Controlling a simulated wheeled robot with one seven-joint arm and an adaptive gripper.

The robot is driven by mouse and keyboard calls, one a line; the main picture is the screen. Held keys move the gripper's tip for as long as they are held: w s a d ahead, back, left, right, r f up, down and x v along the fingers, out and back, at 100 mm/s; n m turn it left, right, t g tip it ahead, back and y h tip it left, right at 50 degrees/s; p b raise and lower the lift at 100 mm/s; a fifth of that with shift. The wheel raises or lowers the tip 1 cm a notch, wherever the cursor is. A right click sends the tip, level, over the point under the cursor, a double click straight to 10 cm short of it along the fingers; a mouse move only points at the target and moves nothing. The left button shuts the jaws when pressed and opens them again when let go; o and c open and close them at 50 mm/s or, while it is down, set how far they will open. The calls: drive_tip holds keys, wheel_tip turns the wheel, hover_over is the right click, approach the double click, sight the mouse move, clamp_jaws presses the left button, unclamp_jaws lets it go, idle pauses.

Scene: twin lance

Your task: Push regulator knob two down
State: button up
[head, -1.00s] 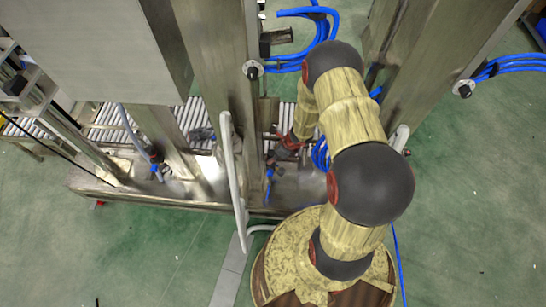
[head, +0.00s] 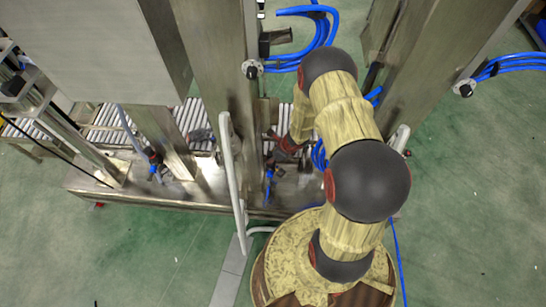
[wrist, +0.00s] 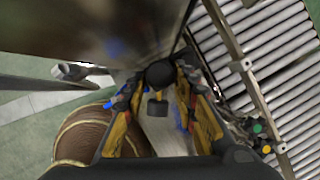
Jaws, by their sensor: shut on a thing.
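A black round knob (wrist: 160,73) shows between my fingertips in the wrist view, with a smaller dark block below it. My gripper (wrist: 158,80) is closed around this knob, one finger on each side. In the head view my gripper (head: 274,152) is beside the steel post, at a small regulator (head: 269,174) with a blue fitting. The knob there is mostly hidden by the gripper, so its height is not clear. Another regulator (head: 154,160) with blue fittings stands further left on the machine's base.
A pale bent handrail (head: 233,180) stands just left of my gripper. Steel posts (head: 215,65) rise beside the arm, and blue hoses (head: 318,35) hang close to it. A roller conveyor (wrist: 265,60) runs behind. Green floor is open in front.

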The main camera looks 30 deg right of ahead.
clamp_jaws()
idle(0.3)
drive_tip(key=shift+f+b, duration=0.6)
drive_tip(key=shift+b, duration=0.35)
drive_tip(key=o, duration=0.7)
unclamp_jaws()
drive_tip(key=shift+d+r, duration=0.1)
